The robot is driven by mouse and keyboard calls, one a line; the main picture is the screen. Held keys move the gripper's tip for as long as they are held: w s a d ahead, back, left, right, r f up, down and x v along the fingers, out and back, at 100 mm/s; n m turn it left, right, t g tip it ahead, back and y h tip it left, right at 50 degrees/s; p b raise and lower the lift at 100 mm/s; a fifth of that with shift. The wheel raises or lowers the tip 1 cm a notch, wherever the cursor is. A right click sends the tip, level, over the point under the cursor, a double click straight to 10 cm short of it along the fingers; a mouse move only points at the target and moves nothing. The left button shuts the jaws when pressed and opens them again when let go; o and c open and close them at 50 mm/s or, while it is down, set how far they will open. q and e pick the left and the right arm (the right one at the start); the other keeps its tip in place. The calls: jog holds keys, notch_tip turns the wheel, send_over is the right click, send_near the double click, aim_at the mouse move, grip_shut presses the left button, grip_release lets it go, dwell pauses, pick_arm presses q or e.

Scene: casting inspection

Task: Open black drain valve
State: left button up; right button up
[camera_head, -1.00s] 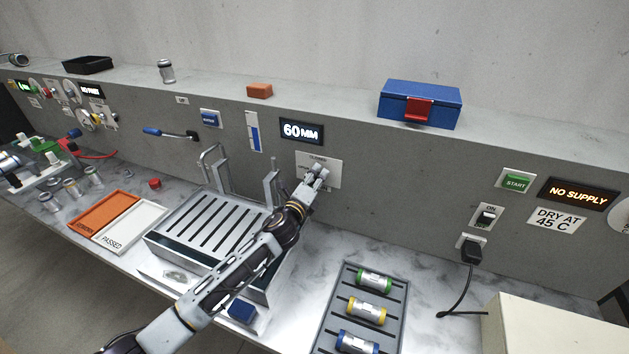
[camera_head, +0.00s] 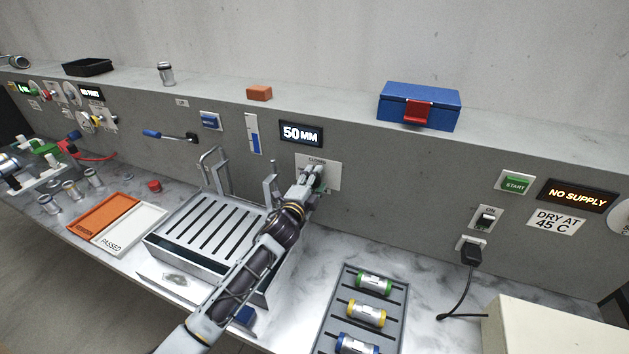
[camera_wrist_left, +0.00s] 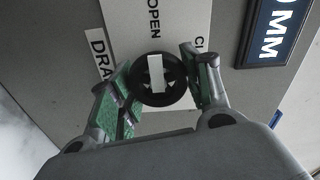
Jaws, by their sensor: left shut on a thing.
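The black drain valve (camera_wrist_left: 173,97) is a round black knob with a white bar, on a pale plate with lettering (camera_wrist_left: 125,20). In the left wrist view the bar runs roughly up and down the picture, its upper end towards the word OPEN. My left gripper (camera_head: 314,173) is shut on the knob, one green-padded finger on each side. In the head view the fingers hide most of the knob, and the plate (camera_head: 331,177) shows around them. My right gripper is not in view.
A display (camera_head: 301,133) above the valve reads 50 MM. A slotted metal basin (camera_head: 160,243) stands left of my arm. A grey rack (camera_head: 393,325) with several capped cylinders lies to the right. Orange and white trays (camera_head: 148,211) lie further left.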

pick_arm(q)
jog(key=shift+f, duration=0.1)
jog(key=o, duration=1.1)
jog(key=shift+c, duration=0.2)
jog(key=shift+s+a, duration=0.1)
jog(key=shift+s, duration=0.05)
jog(key=v, duration=1.1)
jog(key=shift+s+a, duration=0.15)
jog(key=shift+s, duration=0.15)
